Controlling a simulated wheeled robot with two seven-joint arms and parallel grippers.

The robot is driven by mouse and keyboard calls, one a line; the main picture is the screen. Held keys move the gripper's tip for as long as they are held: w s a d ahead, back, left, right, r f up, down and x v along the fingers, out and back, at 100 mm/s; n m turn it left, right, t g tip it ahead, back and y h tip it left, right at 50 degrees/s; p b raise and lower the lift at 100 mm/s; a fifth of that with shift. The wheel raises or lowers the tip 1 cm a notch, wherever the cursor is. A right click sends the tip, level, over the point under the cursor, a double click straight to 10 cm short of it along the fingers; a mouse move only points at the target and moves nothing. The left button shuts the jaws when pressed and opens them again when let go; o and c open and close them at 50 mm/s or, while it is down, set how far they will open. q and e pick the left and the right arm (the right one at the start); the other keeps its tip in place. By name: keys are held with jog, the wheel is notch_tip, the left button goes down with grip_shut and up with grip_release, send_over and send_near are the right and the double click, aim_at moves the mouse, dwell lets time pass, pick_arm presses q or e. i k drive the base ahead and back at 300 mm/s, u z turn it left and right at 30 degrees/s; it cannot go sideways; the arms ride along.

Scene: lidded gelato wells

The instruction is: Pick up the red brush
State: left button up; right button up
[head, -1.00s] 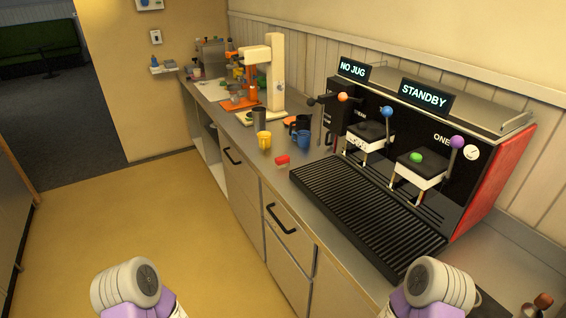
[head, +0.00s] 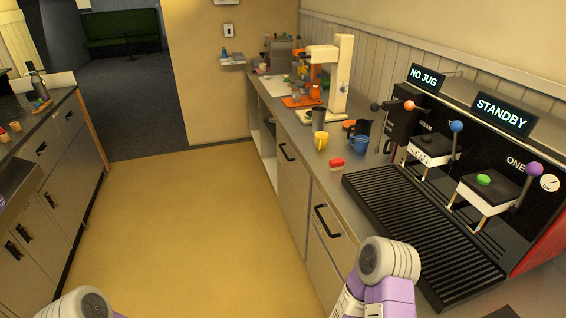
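A small block with a red top and pale lower part (head: 337,164) sits on the right counter, just left of the black slatted drip tray. It may be the red brush, but it is too small to be sure. Only rounded white and purple parts of my arms show at the bottom edge of the head view. Neither of my grippers is in view.
A coffee machine (head: 480,182) with a drip tray (head: 425,232) stands on the right counter (head: 312,172). Yellow (head: 320,140) and blue (head: 358,142) mugs and an orange-and-white machine (head: 340,80) stand beyond. Another counter (head: 45,125) runs along the left. The yellow floor (head: 195,215) between is clear.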

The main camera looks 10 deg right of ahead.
aim_at(336, 164)
jog(key=u, duration=0.2)
jog(key=i, duration=2.9)
jog(key=z, duration=3.4)
